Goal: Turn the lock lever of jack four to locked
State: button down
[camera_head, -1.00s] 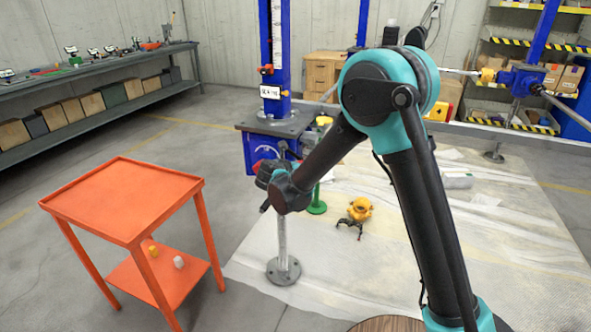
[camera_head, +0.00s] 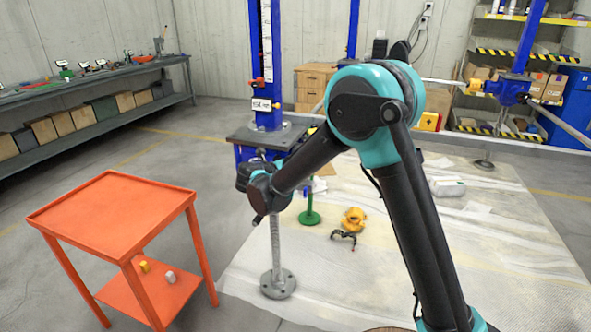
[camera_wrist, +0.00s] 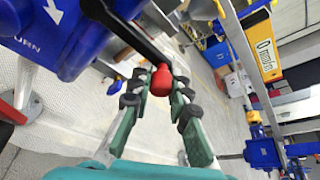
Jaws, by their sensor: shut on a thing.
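In the wrist view, my gripper (camera_wrist: 160,92) has its dark-tipped fingers closed around a red ball knob (camera_wrist: 161,80). The knob sits at the end of a black lever (camera_wrist: 128,32) that runs up and left to a blue jack housing (camera_wrist: 50,32). The housing carries a white arrow and partly cut-off lettering. In the head view, my wrist is beside the nearest jack's blue column (camera_head: 267,40), just below its grey plate (camera_head: 270,136). My fingers and the lever are hidden there. I cannot read a jack number.
An orange cart (camera_head: 110,212) stands at the left, with small yellow and white pieces on its lower shelf. A green stand (camera_head: 309,205) and a yellow object (camera_head: 353,220) are on the pale floor sheet (camera_head: 440,260). A workbench (camera_head: 90,90) lines the left wall.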

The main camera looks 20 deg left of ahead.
jog(key=shift+w+a+r, duration=0.15)
jog(key=shift+a+r, duration=0.1)
jog(key=shift+r, duration=0.05)
jog(key=c, duration=1.4)
grip_release()
jog(key=shift+s, duration=0.25)
jog(key=v, duration=1.1)
jog(key=shift+s+a, duration=0.1)
jog(key=shift+s, duration=0.25)
